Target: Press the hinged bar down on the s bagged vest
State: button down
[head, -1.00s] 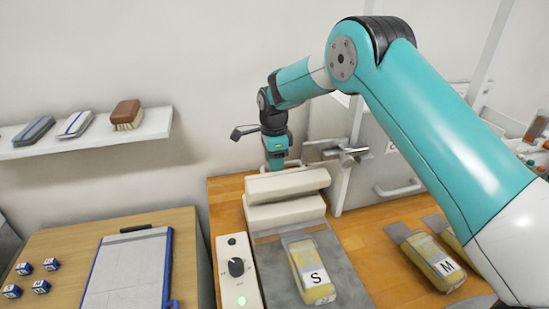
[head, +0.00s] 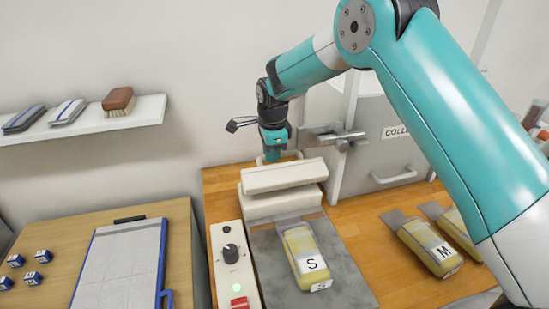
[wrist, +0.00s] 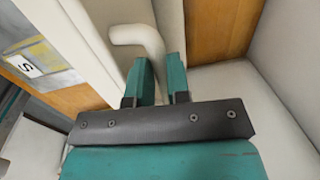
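The S bagged vest (head: 303,254), yellow in clear wrap with an S label, lies on the grey plate (head: 346,284) in front of the press. It also shows at the left of the wrist view (wrist: 38,58). The hinged bar (head: 283,176), a thick off-white beam, stands raised behind the vest, clear of it.
A control panel (head: 230,262) with a black knob, green light and red switch stands left of the plate. M bagged vests (head: 430,246) lie on the wood at right. A grey cabinet (head: 385,150) stands close behind.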

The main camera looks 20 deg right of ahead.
jog(key=shift+s, duration=0.5)
jog(key=shift+w+a, duration=0.1)
jog(key=shift+a, duration=0.1)
jog(key=c, duration=1.1)
grip_release()
jog(key=shift+d, duration=0.15)
jog(key=shift+r, duration=0.2)
notch_tip(320, 180, up, 17)
jog(key=s+b, duration=0.2)
jog(key=b, duration=0.1)
